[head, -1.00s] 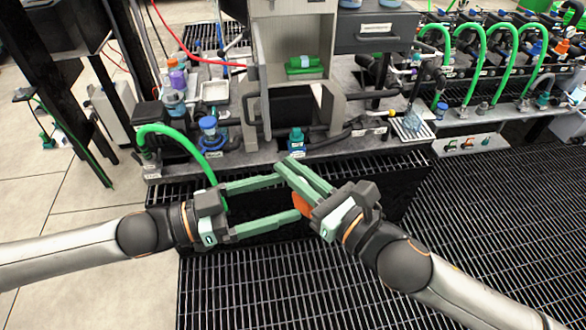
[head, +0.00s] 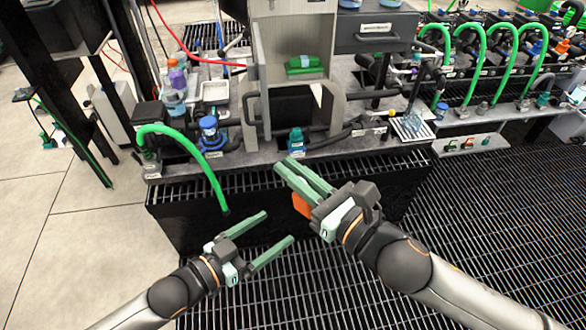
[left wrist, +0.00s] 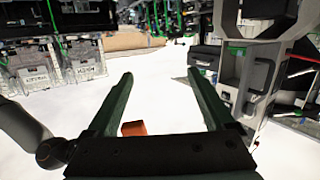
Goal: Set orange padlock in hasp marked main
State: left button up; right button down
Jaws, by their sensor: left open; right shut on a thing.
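The orange padlock (head: 302,205) is in the jaws of my right gripper (head: 286,170), over the floor grating in front of the bench. The fingers hide part of it. My left gripper (head: 278,226) is open and empty in the head view, below and left of the right one, apart from the padlock. In the left wrist view an orange piece (left wrist: 133,128) shows near the base of the open left fingers (left wrist: 158,74); how far beyond them it lies is unclear. I cannot make out the hasp marked main; the labels are too small to read.
The bench (head: 250,158) carries a grey open cabinet (head: 335,85) with a green item (head: 305,64), blue valves (head: 210,130) and a green hose (head: 195,150). A small shelf (head: 470,145) holds several little coloured items. The grating (head: 480,210) at right is clear.

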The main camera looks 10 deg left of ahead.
pick_arm(q)
jog(key=s+a+f+n+g+y, duration=0.1)
jog(key=s+a+f+n+y, duration=0.1)
jog(key=s+f, duration=0.3)
jog(key=s+a+f+n+g+y, duration=0.2)
jog(key=s+a+f+n+y, duration=0.1)
jog(key=f, duration=1)
jog(key=s+a+y, duration=0.1)
jog(key=s+y, duration=0.1)
jog(key=shift+s+y, duration=0.3)
pick_arm(e)
jog(key=d+f+m+t+h, duration=0.2)
jog(key=d+m+h, duration=0.3)
jog(key=d, duration=0.8)
jog(key=d+f+m+t+h, duration=0.2)
jog(key=d+m+t+h, duration=0.2)
jog(key=d+h, duration=0.5)
jog(key=d+m, duration=0.1)
jog(key=d, duration=0.3)
jog(key=shift+f+t, duration=0.3)
jog(key=shift+a, duration=0.1)
